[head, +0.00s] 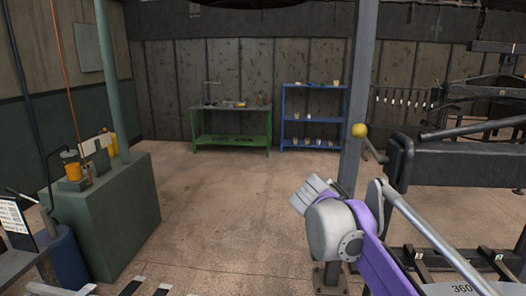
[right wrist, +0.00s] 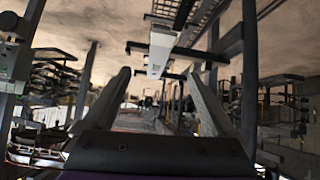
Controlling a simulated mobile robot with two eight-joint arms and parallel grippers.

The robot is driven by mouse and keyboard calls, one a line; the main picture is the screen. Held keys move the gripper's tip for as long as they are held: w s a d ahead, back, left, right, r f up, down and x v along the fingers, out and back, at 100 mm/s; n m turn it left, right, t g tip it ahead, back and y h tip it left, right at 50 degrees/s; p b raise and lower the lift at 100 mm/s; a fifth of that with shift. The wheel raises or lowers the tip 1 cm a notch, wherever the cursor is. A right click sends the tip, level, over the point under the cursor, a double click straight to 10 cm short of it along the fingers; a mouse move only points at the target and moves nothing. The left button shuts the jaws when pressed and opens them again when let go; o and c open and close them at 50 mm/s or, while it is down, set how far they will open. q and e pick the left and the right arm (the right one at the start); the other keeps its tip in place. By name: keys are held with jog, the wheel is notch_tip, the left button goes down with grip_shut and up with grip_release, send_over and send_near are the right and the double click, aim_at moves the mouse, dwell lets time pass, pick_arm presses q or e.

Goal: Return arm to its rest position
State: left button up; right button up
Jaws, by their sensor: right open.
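My right arm comes in from the lower right of the head view, with purple and grey links bent upward. A grey end part that looks like my right gripper (head: 312,193) points up and left, with no object in it. In the right wrist view the two fingers of my right gripper (right wrist: 160,100) stand wide apart with nothing held between them. The wrist picture seems turned over, with the brown floor at the top.
A grey post (head: 355,110) stands close behind my right arm. A dark machine with a yellow knob (head: 359,130) is to its right. A green cabinet (head: 125,215) is at left. A green workbench (head: 231,130) and blue shelf (head: 313,117) stand at the back. The middle floor is clear.

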jog(key=s+a+f+n+t+y, duration=0.2)
jog(key=s+f+n, duration=0.3)
jog(key=f, duration=0.3)
jog(key=s+a+f+n+t+y, duration=0.2)
jog(key=s+a+f+n+y, duration=0.1)
jog(key=f+n, duration=0.4)
jog(key=s+a+f+n+t+y, duration=0.2)
jog(key=s+f+n, duration=0.4)
jog(key=f, duration=0.4)
jog(key=s+t+y, duration=0.1)
jog(key=y, duration=0.1)
jog(key=shift+a+f+y, duration=0.2)
jog(key=shift+a+y, duration=0.05)
jog(key=shift+y, duration=0.15)
jog(key=shift+w+a, duration=0.1)
jog(key=shift+c, duration=0.3)
